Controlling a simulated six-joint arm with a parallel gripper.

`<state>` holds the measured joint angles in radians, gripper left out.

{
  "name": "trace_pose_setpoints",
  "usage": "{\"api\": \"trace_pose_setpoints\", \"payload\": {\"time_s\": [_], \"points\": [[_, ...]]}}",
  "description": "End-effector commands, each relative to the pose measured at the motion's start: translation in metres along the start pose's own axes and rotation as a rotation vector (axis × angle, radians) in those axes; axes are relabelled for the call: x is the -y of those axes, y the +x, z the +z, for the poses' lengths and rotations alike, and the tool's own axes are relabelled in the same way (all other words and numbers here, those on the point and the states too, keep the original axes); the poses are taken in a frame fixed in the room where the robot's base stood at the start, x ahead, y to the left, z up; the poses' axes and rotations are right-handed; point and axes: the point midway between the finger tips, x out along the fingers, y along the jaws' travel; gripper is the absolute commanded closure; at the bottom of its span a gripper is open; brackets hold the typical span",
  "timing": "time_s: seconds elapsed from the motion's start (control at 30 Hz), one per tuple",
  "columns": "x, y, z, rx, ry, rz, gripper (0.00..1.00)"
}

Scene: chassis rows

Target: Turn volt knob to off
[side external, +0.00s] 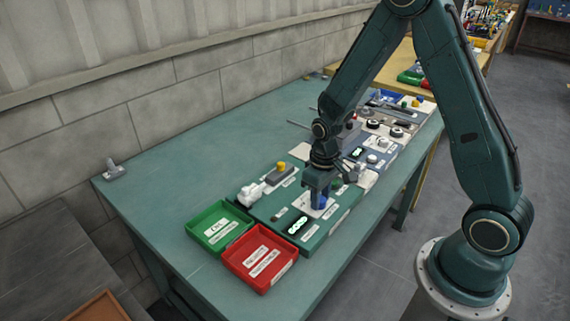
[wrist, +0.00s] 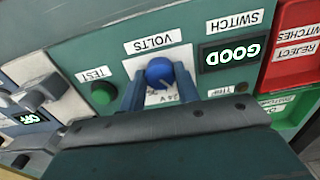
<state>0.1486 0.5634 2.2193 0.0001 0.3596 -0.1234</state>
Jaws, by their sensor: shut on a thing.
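The volt knob (wrist: 160,73) is round and blue, on a white plate under the VOLTS label (wrist: 153,41) of a green panel. In the wrist view my gripper (wrist: 160,85) has one finger on each side of the knob and is shut on it. The knob's pointer and much of its scale are hard to read; "24 V" shows below it. In the side view my gripper (side external: 319,197) points down at the panel, and the blue knob (side external: 322,203) shows between its fingers.
A red bin (side external: 262,258) and a green bin (side external: 219,226) stand at the panel's near end.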

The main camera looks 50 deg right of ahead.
Motion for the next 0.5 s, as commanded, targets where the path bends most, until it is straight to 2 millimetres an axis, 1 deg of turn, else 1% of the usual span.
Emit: {"api": "trace_pose_setpoints", "payload": {"time_s": [0.2, 0.5], "points": [[-0.0003, -0.0008, -0.0009, -0.003, -0.152, 0.000, 0.91], [-0.0003, -0.0010, -0.0011, -0.003, -0.255, 0.000, 0.91]]}}
